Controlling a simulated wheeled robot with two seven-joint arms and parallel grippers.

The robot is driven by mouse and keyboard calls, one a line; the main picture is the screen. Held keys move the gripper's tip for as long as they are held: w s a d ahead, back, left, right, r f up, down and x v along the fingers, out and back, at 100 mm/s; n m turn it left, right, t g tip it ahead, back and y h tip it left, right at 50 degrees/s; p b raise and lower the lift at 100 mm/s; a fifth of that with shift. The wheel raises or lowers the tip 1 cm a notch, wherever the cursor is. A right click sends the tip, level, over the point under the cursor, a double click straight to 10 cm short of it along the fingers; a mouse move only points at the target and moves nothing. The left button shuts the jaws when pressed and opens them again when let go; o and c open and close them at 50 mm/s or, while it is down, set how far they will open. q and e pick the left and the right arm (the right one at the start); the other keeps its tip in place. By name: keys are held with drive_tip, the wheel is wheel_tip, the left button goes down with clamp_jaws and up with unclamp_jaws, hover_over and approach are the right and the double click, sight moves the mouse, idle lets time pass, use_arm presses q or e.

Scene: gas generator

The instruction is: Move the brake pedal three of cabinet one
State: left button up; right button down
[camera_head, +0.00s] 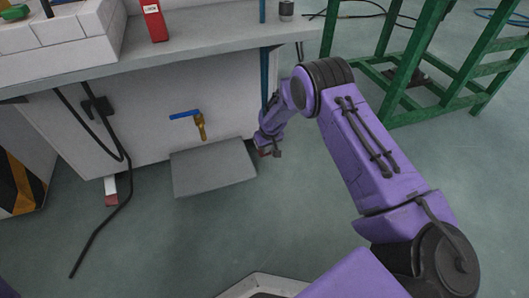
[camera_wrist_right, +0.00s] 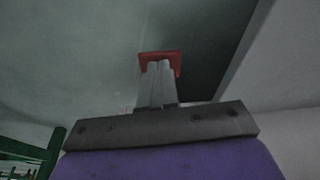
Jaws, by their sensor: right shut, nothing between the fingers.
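A red brake pedal (camera_wrist_right: 160,56) shows in the wrist view, straight beyond the tips of my right gripper (camera_wrist_right: 157,85). In the head view, a small red patch (camera_head: 264,153) shows at the lower right corner of the grey-white cabinet (camera_head: 140,130), beside my right gripper (camera_head: 274,152). My right gripper is shut and empty, low near the floor. Its fingertips lie at or against the red pedal; I cannot tell if they touch. Another red pedal (camera_head: 111,199) on a white bracket is at the cabinet's lower left. My left gripper is out of view.
A grey plate (camera_head: 213,170) sticks out of the cabinet front below a blue-handled brass valve (camera_head: 200,127). A black cable (camera_head: 110,218) hangs to the floor at left. A green frame (camera_head: 420,70) stands back right. The front floor is clear.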

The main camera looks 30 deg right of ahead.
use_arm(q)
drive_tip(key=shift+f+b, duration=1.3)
use_arm(e)
drive_tip(key=shift+f, duration=2.3)
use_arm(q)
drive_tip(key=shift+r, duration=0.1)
use_arm(e)
drive_tip(key=shift+r, duration=0.1)
use_arm(q)
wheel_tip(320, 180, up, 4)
drive_tip(key=p, duration=0.4)
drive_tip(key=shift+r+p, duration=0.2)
drive_tip(key=shift+p, duration=0.1)
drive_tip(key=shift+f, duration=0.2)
use_arm(e)
drive_tip(key=s, duration=0.1)
drive_tip(key=s+r, duration=0.1)
drive_tip(key=s, duration=0.1)
drive_tip(key=shift+a, duration=0.2)
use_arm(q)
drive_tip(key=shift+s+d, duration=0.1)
